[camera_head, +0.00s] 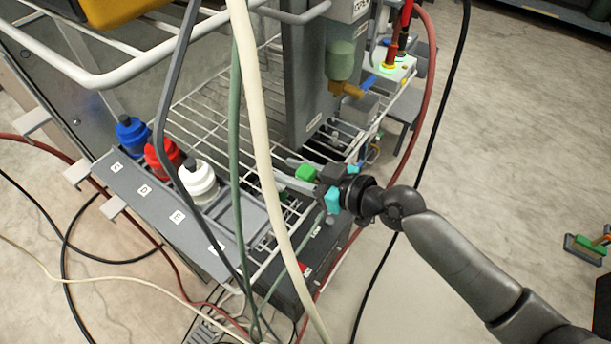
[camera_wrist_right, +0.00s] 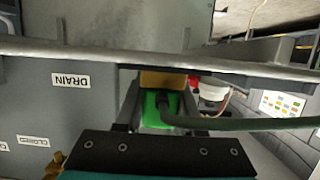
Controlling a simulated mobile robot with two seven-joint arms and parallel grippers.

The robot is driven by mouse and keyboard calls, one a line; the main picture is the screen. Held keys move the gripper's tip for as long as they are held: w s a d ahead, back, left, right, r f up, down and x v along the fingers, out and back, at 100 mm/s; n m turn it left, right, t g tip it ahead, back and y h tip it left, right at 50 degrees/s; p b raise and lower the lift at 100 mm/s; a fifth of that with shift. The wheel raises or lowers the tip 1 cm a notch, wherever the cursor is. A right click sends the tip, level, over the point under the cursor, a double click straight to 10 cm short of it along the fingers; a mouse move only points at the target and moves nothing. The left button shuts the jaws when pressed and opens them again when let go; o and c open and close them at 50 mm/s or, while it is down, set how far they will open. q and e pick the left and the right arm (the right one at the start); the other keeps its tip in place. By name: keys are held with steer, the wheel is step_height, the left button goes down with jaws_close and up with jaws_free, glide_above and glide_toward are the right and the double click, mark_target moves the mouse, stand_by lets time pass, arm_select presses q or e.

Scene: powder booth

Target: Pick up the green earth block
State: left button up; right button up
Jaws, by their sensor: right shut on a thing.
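The green earth block (camera_head: 306,173) sits between the fingers of my right gripper (camera_head: 292,173), at the wire shelf's right side beside the grey column. In the right wrist view the green block (camera_wrist_right: 151,106) lies between the two dark fingers, with a tan piece (camera_wrist_right: 163,79) just beyond it. A dark green cable lies across the block's right side in that view. My right gripper is shut on the block. The block's underside is hidden. My left gripper is not in view.
Blue (camera_head: 132,134), red (camera_head: 163,157) and white (camera_head: 198,180) capped bottles stand in a labelled rack on the left. A cream hose (camera_head: 262,140) and a green hose (camera_head: 237,130) hang in front of the shelf. A grey column (camera_head: 310,90) stands behind the gripper. Open floor lies right.

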jaws_close()
steer(key=shift+r, duration=0.1)
